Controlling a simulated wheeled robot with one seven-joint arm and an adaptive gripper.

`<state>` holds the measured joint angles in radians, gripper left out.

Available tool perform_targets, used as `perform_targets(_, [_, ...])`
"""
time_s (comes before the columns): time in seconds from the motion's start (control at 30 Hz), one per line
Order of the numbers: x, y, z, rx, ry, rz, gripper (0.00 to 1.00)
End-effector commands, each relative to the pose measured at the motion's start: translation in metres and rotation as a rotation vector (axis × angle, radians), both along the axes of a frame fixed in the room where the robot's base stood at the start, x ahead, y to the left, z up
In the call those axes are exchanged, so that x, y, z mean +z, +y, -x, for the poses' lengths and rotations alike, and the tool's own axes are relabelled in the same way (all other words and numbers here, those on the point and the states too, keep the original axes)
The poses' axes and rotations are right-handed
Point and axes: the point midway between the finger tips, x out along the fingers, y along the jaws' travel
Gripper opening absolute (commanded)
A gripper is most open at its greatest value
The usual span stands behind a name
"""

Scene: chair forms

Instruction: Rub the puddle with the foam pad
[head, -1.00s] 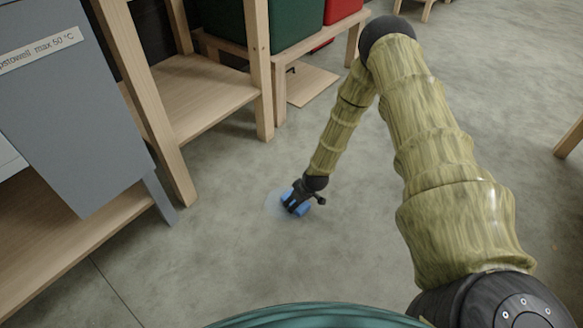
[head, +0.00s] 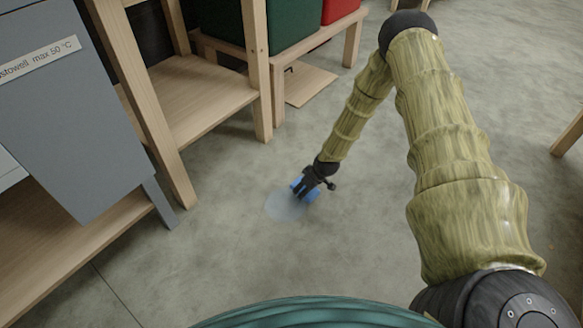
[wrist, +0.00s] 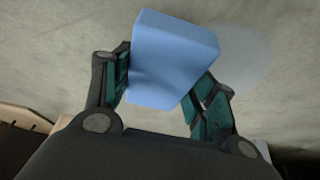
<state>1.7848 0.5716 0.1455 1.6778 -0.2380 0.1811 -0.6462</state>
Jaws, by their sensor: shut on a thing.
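The puddle (head: 284,206) is a pale bluish round patch on the grey floor in the head view. It also shows in the wrist view (wrist: 243,55), beside and partly behind the foam pad. The blue foam pad (wrist: 170,60) is a block held between the two fingers of my gripper (wrist: 163,90), which is shut on it. In the head view my gripper (head: 305,188) is at the puddle's upper right edge, low over the floor, and the pad (head: 312,195) shows in part under the dark fingers. I cannot tell whether the pad touches the floor.
A wooden shelf frame (head: 265,90) and a grey cabinet (head: 70,110) stand to the left. A low wooden bench with green and red bins (head: 290,25) is at the back. A wooden leg (head: 568,135) is at the right edge.

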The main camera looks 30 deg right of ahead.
Motion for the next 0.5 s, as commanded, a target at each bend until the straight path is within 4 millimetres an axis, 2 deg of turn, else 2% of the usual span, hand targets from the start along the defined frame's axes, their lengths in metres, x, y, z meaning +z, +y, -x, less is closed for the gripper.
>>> perform_targets(0.1, [0.015,0.001,0.0,0.002,0.001,0.001,0.31])
perform_targets(0.5, [0.047,0.002,-0.001,0.003,0.001,0.001,0.31])
